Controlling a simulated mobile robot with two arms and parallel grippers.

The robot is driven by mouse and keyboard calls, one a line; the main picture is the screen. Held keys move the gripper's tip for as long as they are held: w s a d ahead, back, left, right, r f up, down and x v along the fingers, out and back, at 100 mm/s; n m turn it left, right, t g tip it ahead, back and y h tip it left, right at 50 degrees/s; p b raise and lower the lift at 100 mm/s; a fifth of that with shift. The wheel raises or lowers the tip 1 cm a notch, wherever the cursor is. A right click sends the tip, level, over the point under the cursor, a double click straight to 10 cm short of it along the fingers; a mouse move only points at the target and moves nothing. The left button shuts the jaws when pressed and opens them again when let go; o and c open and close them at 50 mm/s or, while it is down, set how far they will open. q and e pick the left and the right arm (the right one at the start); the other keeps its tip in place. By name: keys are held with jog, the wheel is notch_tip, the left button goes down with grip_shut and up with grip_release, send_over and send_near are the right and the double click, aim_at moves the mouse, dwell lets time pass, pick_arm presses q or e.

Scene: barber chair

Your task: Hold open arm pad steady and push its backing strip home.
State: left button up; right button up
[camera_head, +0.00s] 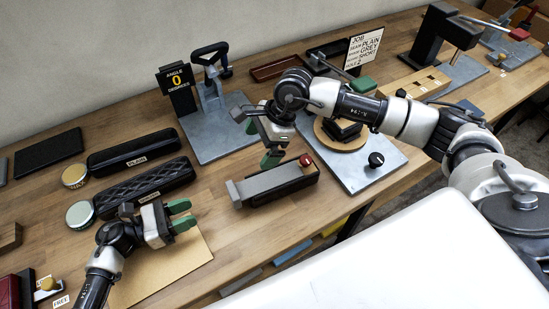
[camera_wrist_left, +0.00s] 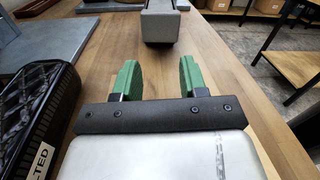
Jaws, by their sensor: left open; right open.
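A long dark block with a grey strip along its top (camera_head: 272,183) lies mid-table; I take it to be the open arm pad with its backing strip. The strip's grey left end sticks out past the dark body, and a red knob (camera_head: 306,160) sits at its right end. Its grey end also shows at the top of the left wrist view (camera_wrist_left: 160,25). My left gripper (camera_head: 182,215) is open and empty, left of the block and apart from it. My right gripper (camera_head: 261,144) is open above and behind the block; no contact is visible.
A plain black pad (camera_head: 135,152) and a quilted black pad (camera_head: 145,187) lie at left. A brown mat (camera_head: 165,265) lies below my left gripper. An angle stand (camera_head: 205,130) is behind, and a grey plate with a black knob (camera_head: 375,160) is at right. Table between left gripper and block is clear.

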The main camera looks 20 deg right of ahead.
aim_at(275, 179)
jog(key=s+h, duration=0.1)
jog(key=s+f+h, duration=0.1)
jog(key=h, duration=0.1)
jog(key=s+d+h, duration=0.1)
jog(key=s, duration=0.1)
jog(key=shift+f+n+g, duration=0.3)
jog(key=shift+g, duration=0.1)
jog(key=shift+s+d+f+h, duration=0.2)
jog(key=shift+f+h, duration=0.05)
jog(key=shift+h, duration=0.35)
notch_tip(275, 179, down, 10)
jog(key=shift+f, duration=0.2)
jog(key=shift+c, duration=0.3)
jog(key=c, duration=1.2)
